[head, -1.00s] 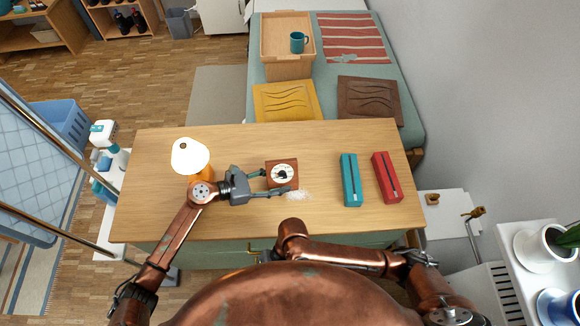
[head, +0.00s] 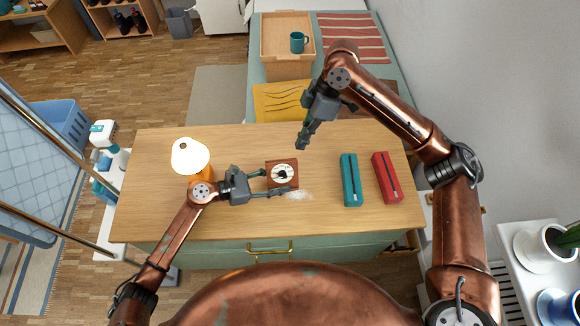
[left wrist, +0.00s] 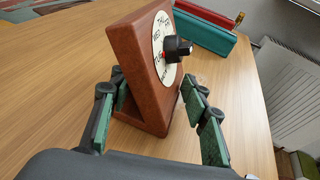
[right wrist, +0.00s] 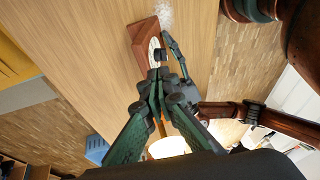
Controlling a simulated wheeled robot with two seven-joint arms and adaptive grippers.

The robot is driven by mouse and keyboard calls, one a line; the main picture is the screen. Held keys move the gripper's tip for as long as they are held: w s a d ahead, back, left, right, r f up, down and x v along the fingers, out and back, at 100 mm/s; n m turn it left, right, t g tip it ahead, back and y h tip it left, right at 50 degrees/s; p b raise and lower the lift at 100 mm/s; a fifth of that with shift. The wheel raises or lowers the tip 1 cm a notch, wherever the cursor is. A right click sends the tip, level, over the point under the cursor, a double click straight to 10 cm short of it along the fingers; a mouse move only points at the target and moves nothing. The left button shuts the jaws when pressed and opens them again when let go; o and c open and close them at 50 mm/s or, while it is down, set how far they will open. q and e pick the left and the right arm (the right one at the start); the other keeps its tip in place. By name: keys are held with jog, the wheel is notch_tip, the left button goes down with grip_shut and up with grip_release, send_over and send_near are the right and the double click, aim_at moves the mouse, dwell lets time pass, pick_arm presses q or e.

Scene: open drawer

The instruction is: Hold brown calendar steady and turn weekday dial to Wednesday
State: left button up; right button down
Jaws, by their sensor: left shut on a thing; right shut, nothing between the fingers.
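The brown calendar (head: 281,164) stands upright on the desk. Its white weekday dial (head: 284,174) has a black knob (left wrist: 178,47); a small red mark by the knob lies near letters that look like TUE in the left wrist view. My left gripper (head: 276,181) is shut on the calendar, one finger at its back and one at its front, low beside the dial (left wrist: 152,78). My right gripper (head: 302,146) is shut and empty, pointing down above the desk, behind and right of the calendar. The right wrist view shows its closed fingers (right wrist: 155,88) and the calendar (right wrist: 143,38) beyond.
The desk (head: 230,222) also holds a white lamp (head: 190,155) at the left, with a teal case (head: 351,180) and a red case (head: 387,178) at the right. A pale patch (head: 299,195) lies in front of the calendar.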

aim_at(286, 174)
jog(key=shift+m, duration=0.4)
jog(key=x, duration=1)
jog(key=shift+f, duration=0.35)
jog(key=shift+s+a+f, duration=0.15)
jog(key=shift+s+f, duration=0.05)
jog(key=shift+f, duration=0.25)
jog(key=shift+s+f, duration=0.25)
jog(key=shift+f, duration=0.2)
jog(key=shift+s+d+f, duration=0.2)
jog(key=shift+d+f, duration=0.05)
jog(key=shift+f, duration=0.05)
jog(key=shift+s+d+f+m+y, duration=0.1)
jog(key=shift+s+f+m+y, duration=0.2)
jog(key=shift+y, duration=0.5)
jog(key=shift+w+m+t+y, duration=0.15)
jog(key=shift+m+t+y, duration=0.15)
jog(key=shift+y, duration=0.6)
